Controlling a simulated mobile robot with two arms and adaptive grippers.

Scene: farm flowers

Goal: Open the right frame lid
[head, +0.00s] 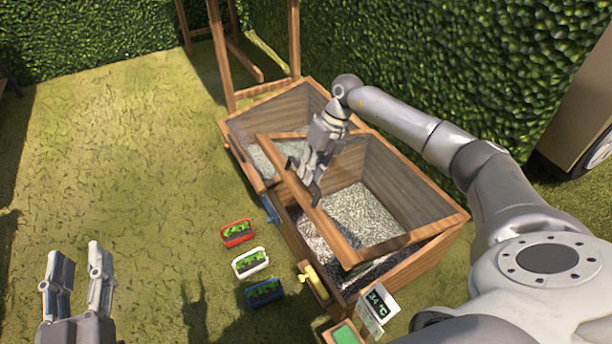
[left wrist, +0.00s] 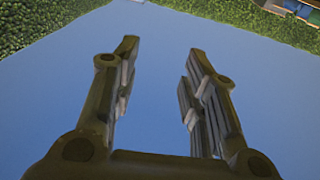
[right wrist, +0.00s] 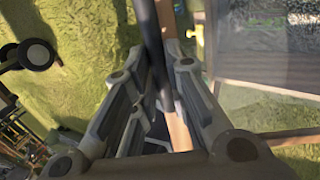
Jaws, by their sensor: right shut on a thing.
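The right frame lid (head: 333,232), a wooden frame with a clear pane, is tilted up, its front rail raised above the right cold frame box (head: 402,272). Pale gravel-like fill shows inside through the pane. My right gripper (head: 306,184) is at the lid's front rail and shut on it. The right wrist view shows a wooden rail (right wrist: 178,130) and a dark bar (right wrist: 152,50) by the fingers; the exact contact is partly hidden. My left gripper (head: 78,254) is open and empty, low at the left; its spread fingers (left wrist: 164,50) show against sky.
The left frame (head: 237,128) adjoins behind. A yellow latch (head: 315,283) and a blue latch (head: 270,208) are on the box front. Red (head: 238,233), white (head: 251,263) and blue (head: 264,292) planters stand on the grass. A temperature display (head: 378,302) stands near the front corner. Left grass is clear.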

